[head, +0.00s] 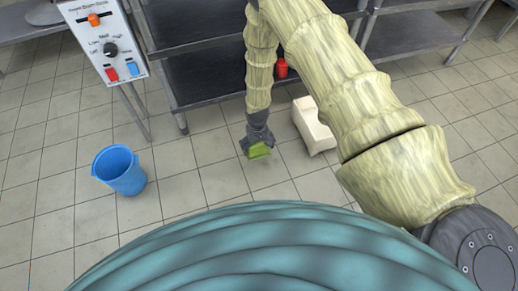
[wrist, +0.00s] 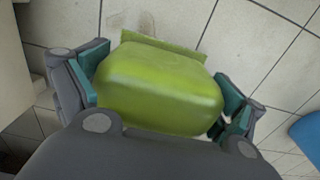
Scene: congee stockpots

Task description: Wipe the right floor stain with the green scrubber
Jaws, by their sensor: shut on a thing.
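The green scrubber (wrist: 160,92) fills the middle of the wrist view, held between the two teal-padded fingers of my gripper (wrist: 163,98). In the head view the green scrubber (head: 260,151) shows at the lower end of my arm, low over the tiled floor. My gripper (head: 257,146) is shut on it. A faint greyish floor stain (wrist: 146,22) shows just beyond the scrubber's far edge in the wrist view. Whether the scrubber touches the floor is hard to tell. I cannot make out a stain clearly in the head view.
A cream block-shaped container (head: 314,126) stands on the floor just right of my gripper. A blue bucket (head: 120,171) stands to the left. A metal shelf rack (head: 200,75) with a red item (head: 282,68) is behind. Floor between bucket and gripper is clear.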

